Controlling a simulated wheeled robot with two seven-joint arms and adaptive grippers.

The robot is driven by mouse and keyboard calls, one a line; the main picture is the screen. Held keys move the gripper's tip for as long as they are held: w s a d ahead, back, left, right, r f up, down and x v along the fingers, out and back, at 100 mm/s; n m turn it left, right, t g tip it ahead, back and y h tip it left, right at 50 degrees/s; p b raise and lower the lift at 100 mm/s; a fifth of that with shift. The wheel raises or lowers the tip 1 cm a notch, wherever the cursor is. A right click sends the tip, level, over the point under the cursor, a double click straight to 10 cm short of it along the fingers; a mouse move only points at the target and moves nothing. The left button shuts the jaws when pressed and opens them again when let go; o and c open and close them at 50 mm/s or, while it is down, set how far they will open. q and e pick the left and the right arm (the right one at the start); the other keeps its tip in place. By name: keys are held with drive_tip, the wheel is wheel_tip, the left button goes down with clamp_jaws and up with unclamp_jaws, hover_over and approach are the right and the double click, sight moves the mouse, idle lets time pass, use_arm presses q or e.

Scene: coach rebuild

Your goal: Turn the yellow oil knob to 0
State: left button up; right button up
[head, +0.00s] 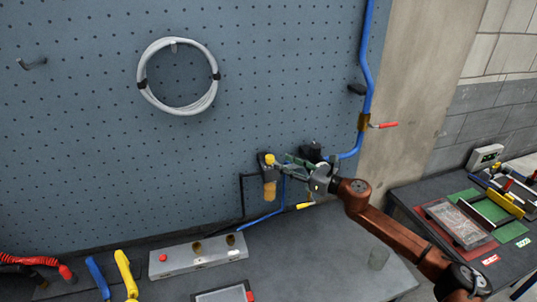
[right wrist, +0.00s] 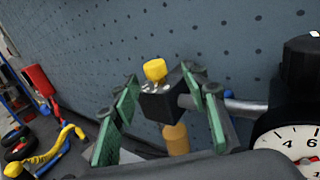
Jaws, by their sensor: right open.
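The yellow oil knob (head: 269,158) sits on top of a black block on the pegboard wall, with an amber bowl (head: 270,190) below it. In the right wrist view the knob (right wrist: 155,70) stands on the black block (right wrist: 160,103), above the amber bowl (right wrist: 176,138). My right gripper (head: 287,163) is open, just right of the knob in the head view. In the wrist view its green-padded fingers (right wrist: 163,100) stand apart on either side of the block, with the knob between and beyond them. I cannot tell whether they touch it. My left gripper is out of view.
A dial gauge (right wrist: 295,145) and a dark fitting (head: 311,151) are close to the right of the knob. A blue pipe (head: 367,80) with a red lever (head: 384,125) runs down the wall. A grey block (head: 198,256) stands on the bench below.

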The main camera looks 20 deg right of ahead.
sight(273, 159)
drive_tip(key=x, duration=0.4)
drive_tip(key=p+x, duration=0.1)
drive_tip(key=x, duration=0.1)
drive_tip(key=shift+s+a+r, duration=0.2)
drive_tip(key=shift+s+a, duration=0.05)
drive_tip(key=shift+a, duration=0.2)
drive_tip(key=shift+w+a, duration=0.15)
drive_tip(key=shift+w, duration=0.1)
drive_tip(key=shift+w+a+f, duration=0.1)
drive_tip(key=shift+w, duration=0.05)
drive_tip(key=c, duration=0.7)
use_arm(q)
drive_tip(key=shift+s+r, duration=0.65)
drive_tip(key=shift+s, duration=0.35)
use_arm(e)
clamp_jaws()
